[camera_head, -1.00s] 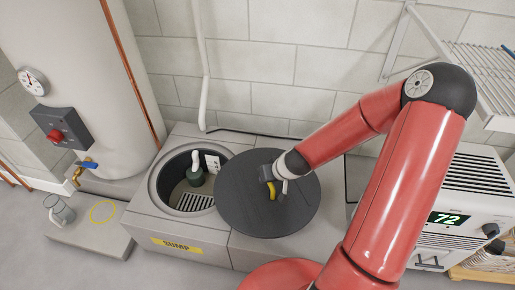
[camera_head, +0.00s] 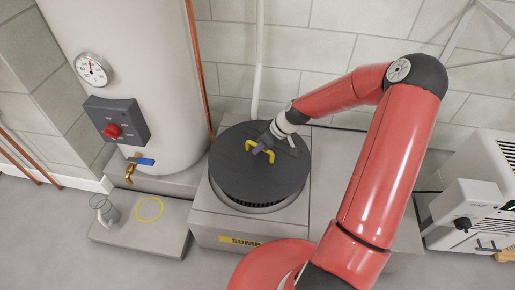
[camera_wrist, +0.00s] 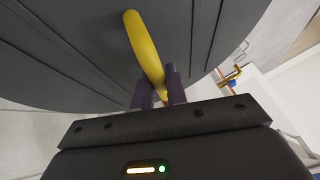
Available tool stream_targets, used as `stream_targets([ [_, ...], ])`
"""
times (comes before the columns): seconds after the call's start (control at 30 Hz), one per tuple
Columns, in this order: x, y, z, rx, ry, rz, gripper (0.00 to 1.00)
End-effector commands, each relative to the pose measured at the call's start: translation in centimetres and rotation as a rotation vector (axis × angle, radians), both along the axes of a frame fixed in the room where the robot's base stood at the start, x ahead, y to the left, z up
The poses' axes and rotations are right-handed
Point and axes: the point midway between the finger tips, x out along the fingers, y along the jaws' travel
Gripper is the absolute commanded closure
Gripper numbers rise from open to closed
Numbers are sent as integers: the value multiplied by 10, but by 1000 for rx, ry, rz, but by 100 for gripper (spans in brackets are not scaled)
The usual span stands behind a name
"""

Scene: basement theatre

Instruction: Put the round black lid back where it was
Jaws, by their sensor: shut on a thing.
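The round black lid (camera_head: 235,178) is over the sump opening (camera_head: 262,208) in the grey sump box (camera_head: 290,217). A dark gap and part of the opening's rim show below the lid's front edge, so the lid looks slightly raised; contact at the back is hidden. My gripper (camera_head: 259,149) is shut on the lid's yellow handle (camera_head: 249,146). In the wrist view the two dark fingers (camera_wrist: 159,88) are on either side of the yellow handle (camera_wrist: 146,50), and the lid (camera_wrist: 70,50) fills the upper part of the view.
A white tank (camera_head: 140,40) with a gauge, red-knob box (camera_head: 116,122) and blue-handled tap (camera_head: 138,162) stands left. A glass jug (camera_head: 104,210) and a yellow ring mark (camera_head: 150,209) are on the low slab (camera_head: 165,238). A white machine (camera_head: 470,215) stands right.

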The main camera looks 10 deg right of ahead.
Motion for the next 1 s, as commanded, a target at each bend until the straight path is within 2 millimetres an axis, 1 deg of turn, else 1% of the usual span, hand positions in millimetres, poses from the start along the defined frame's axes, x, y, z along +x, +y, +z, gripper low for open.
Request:
stream_targets([
  [0.27,2,-3,-7,2,-2,25,100],
  [0.47,1,-3,-24,2,-1,24,100],
  [0.8,2,-2,-60,1,-2,25,100],
  [1.0,2,-2,-68,1,-3,24,100],
])
